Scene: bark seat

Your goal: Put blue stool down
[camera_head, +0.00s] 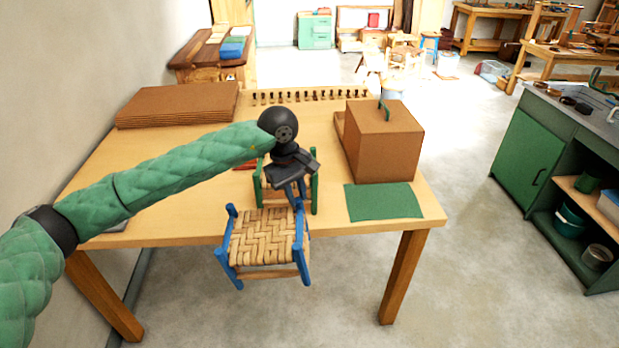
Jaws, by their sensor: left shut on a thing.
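The blue stool (262,238) has a blue frame and a pale woven bark seat. It overlaps the table's front edge in the view, with its front legs showing below that edge. My left gripper (297,186) reaches in from the left and is shut on the blue stool at its far right corner. A green stool (314,193) stands on the table just behind it, partly hidden by my gripper and the blue stool. My right gripper is not in view.
The wooden table (150,190) has bare room at its left. A green mat (384,202) lies at its front right, with a brown box (383,142) behind it. Brown sheets (178,104) are stacked at the back left, and a pegged rack (310,96) lines the back edge.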

